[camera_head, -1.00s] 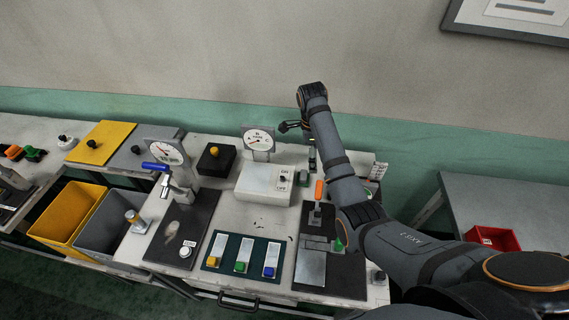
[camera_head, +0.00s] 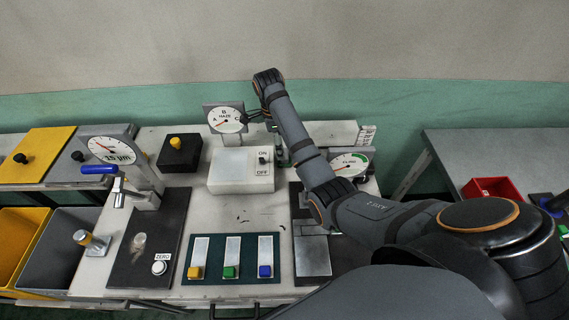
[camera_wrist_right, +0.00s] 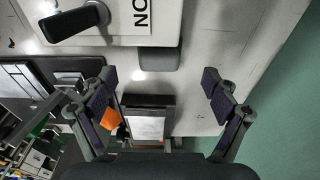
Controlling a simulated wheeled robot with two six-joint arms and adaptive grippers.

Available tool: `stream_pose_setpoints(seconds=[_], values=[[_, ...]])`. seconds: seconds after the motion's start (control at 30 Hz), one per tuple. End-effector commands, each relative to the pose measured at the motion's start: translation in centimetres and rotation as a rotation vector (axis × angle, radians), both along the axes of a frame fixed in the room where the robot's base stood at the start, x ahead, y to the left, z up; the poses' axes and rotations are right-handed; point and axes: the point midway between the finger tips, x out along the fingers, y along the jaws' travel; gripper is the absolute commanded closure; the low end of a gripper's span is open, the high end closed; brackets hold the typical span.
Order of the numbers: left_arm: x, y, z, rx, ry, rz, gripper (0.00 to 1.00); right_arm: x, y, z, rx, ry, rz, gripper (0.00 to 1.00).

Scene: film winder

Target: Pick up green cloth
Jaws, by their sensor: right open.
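I cannot make out a thing that is clearly a green cloth. A grey-green rounded piece (camera_wrist_right: 158,59) lies beside the white box in the right wrist view; I cannot tell whether it is cloth. A strip with a green block (camera_head: 231,271) lies on the dark green mat in the head view. My right gripper (camera_wrist_right: 160,78) is open and empty, its fingers spread to either side below the grey-green piece in the picture. In the head view the right gripper (camera_head: 252,116) is partly hidden by its own arm, near the round gauge. My left gripper is not in view.
The white ON/OFF box (camera_head: 240,170) stands mid-bench, with the A-B-C gauge (camera_head: 225,118) behind it. Another dial (camera_head: 349,163) stands right of my arm. A red bin (camera_head: 492,189) sits on the right table.

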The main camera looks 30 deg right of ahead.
Motion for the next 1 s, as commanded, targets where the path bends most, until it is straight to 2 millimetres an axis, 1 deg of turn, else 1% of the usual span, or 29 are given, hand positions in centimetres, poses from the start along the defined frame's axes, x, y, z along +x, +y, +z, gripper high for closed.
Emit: stream_pose_setpoints(seconds=[0.03, 0.13, 0.17, 0.23, 0.27, 0.3, 0.4, 0.5, 0.7, 0.73, 0.77, 1.0], values=[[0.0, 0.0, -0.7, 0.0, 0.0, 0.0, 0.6, 0.0, -0.1, -0.7, 0.0, -0.002, 0.0, 0.12], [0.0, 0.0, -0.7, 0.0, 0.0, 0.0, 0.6, 0.0, -0.1, -0.6, 0.0, -0.001, 0.0, 0.12], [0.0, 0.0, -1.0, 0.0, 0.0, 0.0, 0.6, -0.1, -0.2, -1.0, 0.0, -0.001, 0.0, 0.12], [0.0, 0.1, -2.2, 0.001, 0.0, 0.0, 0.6, -0.4, -0.6, -2.5, -0.002, 0.001, -0.001, 0.12], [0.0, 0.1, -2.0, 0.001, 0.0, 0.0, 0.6, -0.5, -0.7, -2.6, -0.002, 0.002, -0.001, 0.12], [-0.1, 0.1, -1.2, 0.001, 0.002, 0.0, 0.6, -0.7, -0.9, -2.9, -0.003, 0.003, -0.001, 0.12], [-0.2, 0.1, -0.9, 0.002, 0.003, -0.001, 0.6, -0.8, -1.1, -4.3, 0.0, 0.002, 0.0, 0.12], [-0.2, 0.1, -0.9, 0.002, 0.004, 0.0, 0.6, -0.8, -1.2, -5.2, 0.0, 0.0, 0.0, 0.12], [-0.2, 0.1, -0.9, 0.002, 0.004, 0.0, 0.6, -0.8, -1.2, -5.4, 0.0, -0.001, 0.0, 0.12], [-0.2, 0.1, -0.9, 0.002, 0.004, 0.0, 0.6, -0.8, -1.2, -5.4, 0.0, -0.001, 0.0, 0.14], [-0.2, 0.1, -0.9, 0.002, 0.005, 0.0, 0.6, -0.8, -1.2, -5.4, 0.0, -0.001, 0.0, 0.18], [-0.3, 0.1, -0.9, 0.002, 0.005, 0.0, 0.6, -0.8, -1.2, -5.4, 0.0, -0.001, 0.0, 0.5]])
